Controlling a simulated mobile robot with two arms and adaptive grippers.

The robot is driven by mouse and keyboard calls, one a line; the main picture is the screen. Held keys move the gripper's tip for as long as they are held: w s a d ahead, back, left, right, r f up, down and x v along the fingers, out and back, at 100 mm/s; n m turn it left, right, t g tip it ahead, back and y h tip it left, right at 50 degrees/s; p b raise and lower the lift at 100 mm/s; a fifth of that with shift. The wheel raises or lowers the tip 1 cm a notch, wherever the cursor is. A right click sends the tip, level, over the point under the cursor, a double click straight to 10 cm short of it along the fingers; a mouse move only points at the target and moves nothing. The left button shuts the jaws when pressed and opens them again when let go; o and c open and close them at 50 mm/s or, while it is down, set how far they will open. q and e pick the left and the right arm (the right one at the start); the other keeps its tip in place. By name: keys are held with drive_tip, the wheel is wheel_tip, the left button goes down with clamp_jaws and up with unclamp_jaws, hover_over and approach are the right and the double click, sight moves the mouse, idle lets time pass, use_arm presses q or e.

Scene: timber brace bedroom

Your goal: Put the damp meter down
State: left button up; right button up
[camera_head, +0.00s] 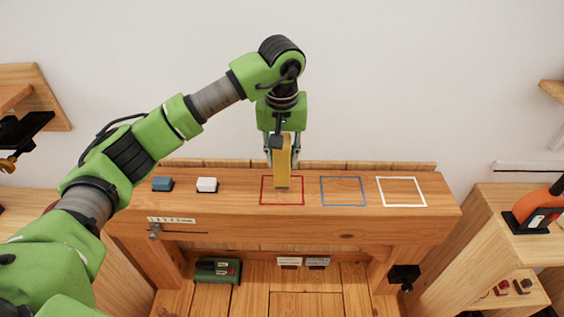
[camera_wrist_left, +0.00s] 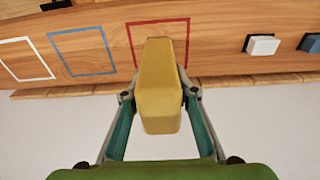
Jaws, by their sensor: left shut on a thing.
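The damp meter is a yellow block-like body (camera_head: 283,163), held upright in my left gripper (camera_head: 282,160) over the red square outline (camera_head: 264,202) on the wooden bench. The left gripper is shut on it. In the left wrist view the yellow meter (camera_wrist_left: 160,85) sits between the two green fingers (camera_wrist_left: 158,95), with its far end over the red outline (camera_wrist_left: 131,44). I cannot tell whether its lower end touches the bench top. My right gripper is not in view.
The bench top (camera_head: 235,200) also bears a blue outline (camera_head: 343,205), a white outline (camera_head: 402,205), a blue block (camera_head: 162,184) and a white block (camera_head: 207,185). A green device (camera_head: 217,270) lies below. An orange-handled tool (camera_head: 536,212) stands at right.

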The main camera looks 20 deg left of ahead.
sight(282, 167)
use_arm(q)
drive_tip(key=f+p, duration=0.2)
drive_tip(key=shift+w+f, duration=0.35)
drive_tip(key=shift+f, duration=0.05)
drive_tip(key=shift+a+f, duration=0.1)
drive_tip(key=shift+f, duration=0.45)
drive_tip(key=shift+f, duration=0.25)
drive_tip(key=o, duration=1.2)
drive_tip(key=shift+r, duration=0.15)
